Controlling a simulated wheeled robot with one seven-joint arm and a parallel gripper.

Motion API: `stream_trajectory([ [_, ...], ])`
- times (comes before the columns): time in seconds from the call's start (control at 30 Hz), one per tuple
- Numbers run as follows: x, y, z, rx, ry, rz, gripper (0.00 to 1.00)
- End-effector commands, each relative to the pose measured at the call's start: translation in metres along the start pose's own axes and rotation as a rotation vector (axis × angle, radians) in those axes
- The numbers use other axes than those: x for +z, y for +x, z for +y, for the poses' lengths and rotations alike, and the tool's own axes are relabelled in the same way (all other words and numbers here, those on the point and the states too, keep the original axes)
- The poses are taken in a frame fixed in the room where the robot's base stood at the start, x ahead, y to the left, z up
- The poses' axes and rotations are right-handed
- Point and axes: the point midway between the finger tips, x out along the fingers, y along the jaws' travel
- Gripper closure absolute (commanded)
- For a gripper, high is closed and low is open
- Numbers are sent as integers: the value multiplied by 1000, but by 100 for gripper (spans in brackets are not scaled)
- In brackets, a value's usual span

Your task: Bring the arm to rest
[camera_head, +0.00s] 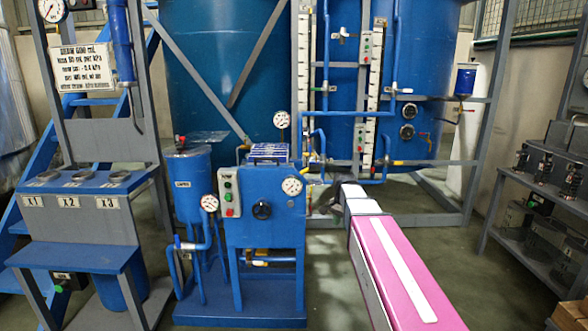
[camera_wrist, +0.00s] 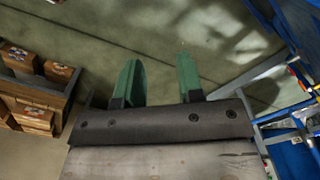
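My gripper (camera_wrist: 158,82) shows in the wrist view with two green fingers apart and nothing between them. Bare floor lies beyond the fingertips. In the head view my pink and white arm reaches forward from the lower right toward the blue pump unit. The gripper end (camera_head: 326,198) is small and dark there, just right of the unit's round gauge, and its fingers are hard to make out. I cannot tell whether it touches the unit.
The blue pump unit (camera_head: 265,215) with gauges and buttons stands left of my arm. Large blue tanks (camera_head: 220,60) stand behind. A blue bench (camera_head: 75,255) marked X1 to X3 is at left. A grey shelf (camera_head: 545,190) with dark devices is at right. Floor (camera_head: 450,265) between is clear.

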Motion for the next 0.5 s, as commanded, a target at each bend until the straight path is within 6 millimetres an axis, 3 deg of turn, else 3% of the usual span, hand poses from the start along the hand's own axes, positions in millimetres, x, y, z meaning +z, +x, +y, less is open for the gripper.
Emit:
stream_trajectory([
  [0.03,17,19,19,3,-61,-3,66],
  [0.2,56,69,59,1,-293,-2,66],
  [0.5,119,132,126,0,-664,0,66],
])
